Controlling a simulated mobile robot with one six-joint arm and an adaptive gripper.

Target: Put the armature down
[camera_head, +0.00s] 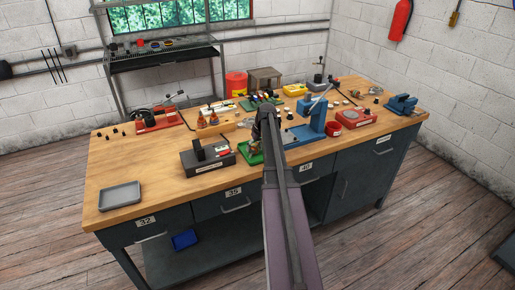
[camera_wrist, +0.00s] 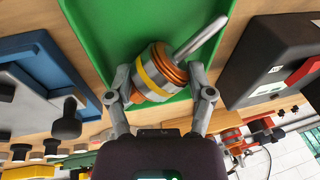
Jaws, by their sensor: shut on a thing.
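The armature (camera_wrist: 153,77), with a steel shaft, copper-orange bands and a yellow ring, is between the fingers of my gripper (camera_wrist: 160,82) in the wrist view. The fingers are shut on its body from both sides, and its shaft points to the upper right, tilted. A green tray (camera_wrist: 95,22) lies behind the armature. I cannot tell whether the armature touches the tray floor. In the head view the green tray (camera_head: 249,155) is near the bench's front edge, partly hidden by my arm, and the armature is hard to make out.
On the wooden bench (camera_head: 150,170), a dark box with a red button (camera_head: 208,158) stands left of the tray. A blue press (camera_head: 312,122) stands to its right. A grey tray (camera_head: 120,195) is at front left. Several tools and small parts crowd the back.

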